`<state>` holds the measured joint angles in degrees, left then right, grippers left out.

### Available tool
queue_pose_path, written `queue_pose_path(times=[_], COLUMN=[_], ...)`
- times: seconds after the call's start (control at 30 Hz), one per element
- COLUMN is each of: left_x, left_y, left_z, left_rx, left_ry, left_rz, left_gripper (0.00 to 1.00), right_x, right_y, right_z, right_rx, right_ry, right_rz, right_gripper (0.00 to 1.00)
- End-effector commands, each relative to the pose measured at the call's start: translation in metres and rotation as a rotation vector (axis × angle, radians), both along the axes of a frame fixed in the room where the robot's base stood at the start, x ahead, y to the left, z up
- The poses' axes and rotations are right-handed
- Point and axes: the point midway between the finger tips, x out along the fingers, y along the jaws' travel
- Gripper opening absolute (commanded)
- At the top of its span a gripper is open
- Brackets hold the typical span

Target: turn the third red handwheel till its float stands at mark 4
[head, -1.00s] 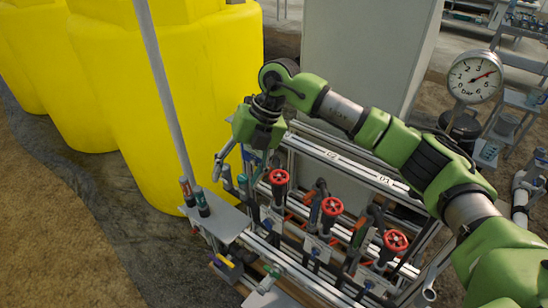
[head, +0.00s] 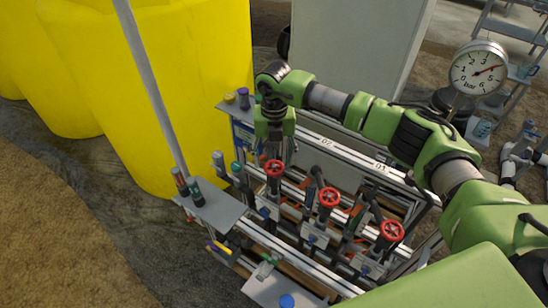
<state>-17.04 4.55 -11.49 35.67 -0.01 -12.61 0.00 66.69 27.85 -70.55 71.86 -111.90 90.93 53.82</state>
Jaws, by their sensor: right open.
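Three red handwheels stand in a slanting row on the skid: a left one (head: 274,168), a middle one (head: 329,197) and a right one (head: 391,231). The rail behind bears the labels 02 and 01, with 01 further right; no third label shows. My right gripper (head: 272,153) points down, open and empty, right at the left handwheel, just above or behind it. I cannot tell whether its fingers touch the wheel. The floats and their marks are too small or hidden to read. My left gripper is not in view.
A grey shelf plate (head: 211,204) with small bottles stands at the skid's left end, beside a slanting grey pole (head: 150,85). Yellow tanks (head: 190,90) stand behind at left. A round bar gauge (head: 478,68) is at right. A pale plate with a blue cap (head: 287,301) lies in front.

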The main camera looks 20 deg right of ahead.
Motion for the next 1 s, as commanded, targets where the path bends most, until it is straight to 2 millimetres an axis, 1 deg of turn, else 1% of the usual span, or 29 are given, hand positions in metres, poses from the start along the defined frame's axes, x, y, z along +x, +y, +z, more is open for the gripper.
queue_pose_path(times=[0.03,0.13,0.3,0.5,0.53,0.57,0.6,0.67,1.0], left_x=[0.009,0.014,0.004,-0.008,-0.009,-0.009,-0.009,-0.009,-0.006], left_y=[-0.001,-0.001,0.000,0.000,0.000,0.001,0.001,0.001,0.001], left_z=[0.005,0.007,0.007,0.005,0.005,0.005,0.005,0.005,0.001], left_rx=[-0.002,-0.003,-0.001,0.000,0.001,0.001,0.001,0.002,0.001], left_ry=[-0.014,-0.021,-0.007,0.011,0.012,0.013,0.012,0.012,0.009], left_rz=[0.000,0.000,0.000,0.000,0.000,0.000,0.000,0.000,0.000], left_gripper=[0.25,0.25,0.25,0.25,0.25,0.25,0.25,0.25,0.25], right_x=[-0.001,0.000,0.000,0.000,0.000,0.000,0.000,0.000,0.000], right_y=[0.001,0.000,0.000,0.000,0.000,0.000,0.000,0.000,0.000], right_z=[-0.005,-0.015,-0.021,-0.022,-0.021,-0.021,-0.021,-0.021,-0.022], right_rx=[0.001,0.000,0.000,0.001,0.001,0.001,0.001,0.001,0.001], right_ry=[0.003,0.002,0.000,0.000,0.000,0.000,0.000,0.000,0.000], right_rz=[0.000,0.000,0.001,0.001,0.001,0.001,0.001,0.001,0.025], right_gripper=[0.59,0.59,0.59,0.59,0.53,0.46,0.35,0.20,0.20])
